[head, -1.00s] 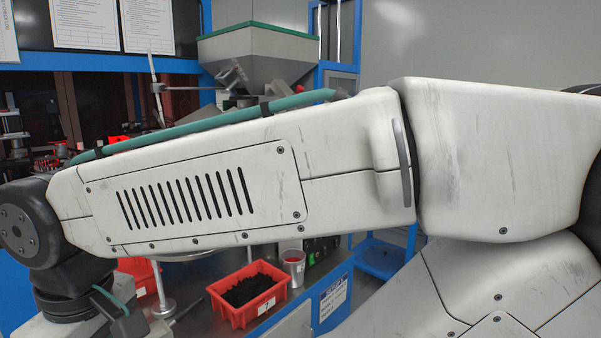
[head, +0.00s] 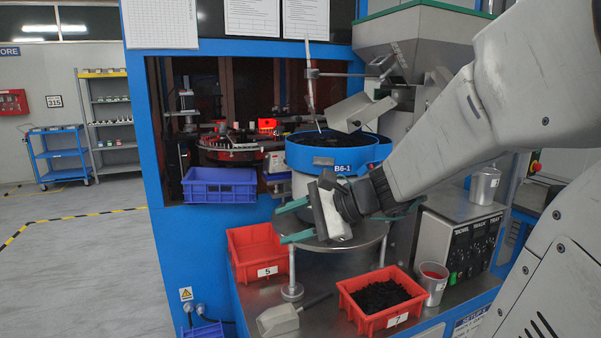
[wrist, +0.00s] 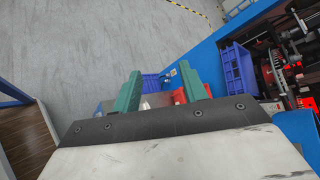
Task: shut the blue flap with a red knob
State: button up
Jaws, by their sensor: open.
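I cannot make out a blue flap with a red knob in either view. My gripper (head: 293,221) is open and empty in the head view, its two green fingers pointing left in front of the blue bowl feeder (head: 335,155) marked B6-1. In the wrist view my gripper (wrist: 160,78) shows its green fingers apart, with floor and bins beyond them. The blue front of the machine (head: 195,255) shows a warning label, and no knob can be seen on it.
A blue bin (head: 220,186) hangs on the machine front. Red bin 5 (head: 258,252), red bin 7 (head: 382,302) with black parts, a scoop (head: 279,320) and a metal cup (head: 432,284) stand on the steel bench. The floor (head: 85,260) at left is clear.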

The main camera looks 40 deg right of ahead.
jog(key=d+r+m+t+h, duration=0.1)
jog(key=d+m+t+h, duration=0.4)
jog(key=d+m, duration=0.7)
jog(key=d+r+m+t+h, duration=0.1)
jog(key=d+m+t+h, duration=0.45)
jog(key=d, duration=1.35)
jog(key=w+d+m+g+h, duration=0.1)
jog(key=w+d+g+h, duration=0.1)
jog(key=w, duration=0.4)
jog(key=shift+w+d+f+m+g, duration=0.2)
jog(key=shift+w+d+m+g, duration=0.1)
jog(key=shift+w+m+g, duration=0.05)
jog(key=shift+h, duration=0.25)
grip_shut()
